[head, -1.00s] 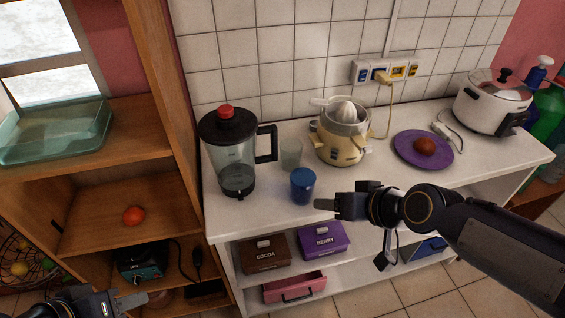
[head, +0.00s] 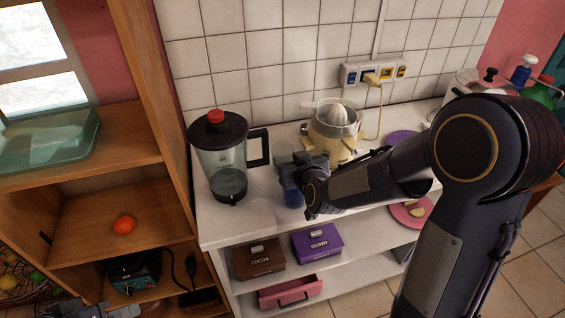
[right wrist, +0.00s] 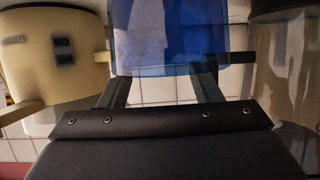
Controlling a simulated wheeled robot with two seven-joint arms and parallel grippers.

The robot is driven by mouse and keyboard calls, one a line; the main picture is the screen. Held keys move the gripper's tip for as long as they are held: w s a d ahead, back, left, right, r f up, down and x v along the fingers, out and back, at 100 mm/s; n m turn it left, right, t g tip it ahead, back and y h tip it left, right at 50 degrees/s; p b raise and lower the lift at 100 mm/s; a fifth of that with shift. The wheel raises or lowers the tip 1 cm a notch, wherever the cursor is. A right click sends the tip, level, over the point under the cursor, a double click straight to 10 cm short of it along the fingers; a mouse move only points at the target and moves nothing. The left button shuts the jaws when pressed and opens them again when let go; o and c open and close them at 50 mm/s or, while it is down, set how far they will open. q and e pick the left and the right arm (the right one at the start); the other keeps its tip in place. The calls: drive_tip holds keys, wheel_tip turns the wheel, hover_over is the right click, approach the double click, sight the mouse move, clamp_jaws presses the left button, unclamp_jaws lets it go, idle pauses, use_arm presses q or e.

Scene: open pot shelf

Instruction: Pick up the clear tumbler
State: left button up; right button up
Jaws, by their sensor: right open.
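The clear tumbler (head: 284,150) stands on the white counter between the blender and the juicer, partly hidden by my right gripper (head: 300,160). The blue cup (head: 291,196) stands in front of it, below the gripper and partly covered. In the right wrist view, the blue cup (right wrist: 200,35) fills the space past my open right fingers (right wrist: 163,85). A paler patch overlaps its blue; I cannot tell whether that is the tumbler. No hold on anything shows. My left gripper (head: 110,312) is only partly in view at the bottom left, its jaws unclear.
The blender (head: 225,165) stands close on the left and the cream juicer (head: 332,130) close on the right. The tiled wall is behind.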

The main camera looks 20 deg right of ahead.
sight(279, 146)
drive_tip(key=p+x, duration=0.1)
drive_tip(key=x, duration=0.4)
drive_tip(key=shift+w+a+r, duration=0.1)
drive_tip(key=shift+w+r, duration=0.05)
drive_tip(key=shift+w, duration=0.15)
drive_tip(key=c, duration=1)
